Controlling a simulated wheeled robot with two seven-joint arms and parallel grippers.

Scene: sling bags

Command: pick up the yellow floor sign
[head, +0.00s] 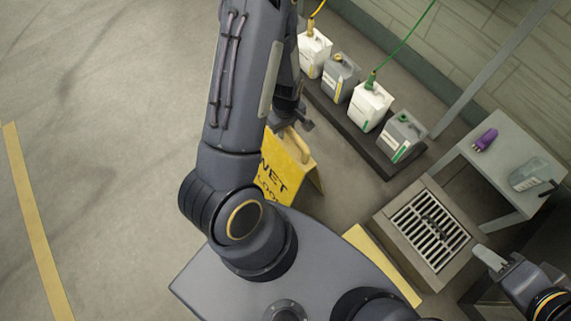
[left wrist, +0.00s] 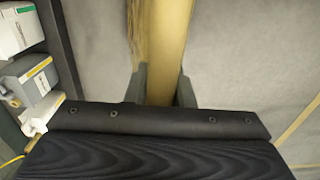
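The yellow floor sign (head: 284,171) with black "WET" lettering stands on the floor, partly hidden behind my left arm. My left gripper (head: 296,123) is at the sign's top edge, pointing down. In the left wrist view the sign (left wrist: 165,40) runs as a yellow band between the two fingers of my left gripper (left wrist: 162,88). The fingers are spread, one at each side of the band; whether they touch it is not clear. My right gripper (head: 491,258) is at the lower right, beside the floor drain, with nothing seen in it; its finger gap is unclear.
Several white and grey jugs (head: 370,104) stand on a dark tray (head: 345,131) along the wall. A grey table (head: 505,168) at right bears a purple bottle (head: 485,140) and a clear container (head: 529,176). A floor drain (head: 432,229) lies below it. The floor at left is clear.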

